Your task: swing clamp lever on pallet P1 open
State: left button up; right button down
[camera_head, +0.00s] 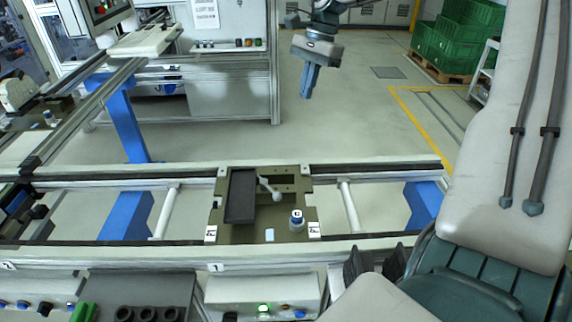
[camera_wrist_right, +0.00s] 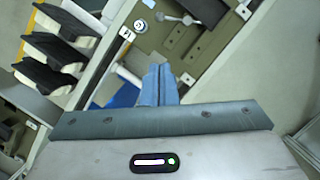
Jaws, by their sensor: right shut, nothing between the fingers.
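Pallet P1 (camera_head: 245,234) is an olive plate on the rail line at the middle of the head view, by the label "1". It carries a dark rectangular block (camera_head: 240,196) and a pale clamp lever (camera_head: 270,189) with a rounded end, beside the block's right side. The lever (camera_wrist_right: 175,18) also shows at the top of the right wrist view. My right gripper (camera_head: 306,95) hangs with its blue-grey fingers shut and empty, apart from the lever. Its fingers (camera_wrist_right: 158,70) show closed together in the wrist view. My left gripper is not in view.
A blue-topped knob (camera_head: 297,217) stands on the pallet's right front corner. Rails (camera_head: 120,258) run along both sides of the pallet. A control box with a green light (camera_head: 263,309) sits in front. Green crates (camera_head: 460,40) stand far back right, with open floor between.

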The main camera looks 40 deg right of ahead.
notch_tip(320, 180, down, 16)
jog(key=b, duration=1.4)
jog(key=a+f+p, duration=0.4)
jog(key=a+f, duration=0.2)
jog(key=f, duration=0.4)
jog(key=shift+a, duration=0.4)
jog(key=shift+d+f, duration=0.1)
jog(key=shift+f, duration=0.05)
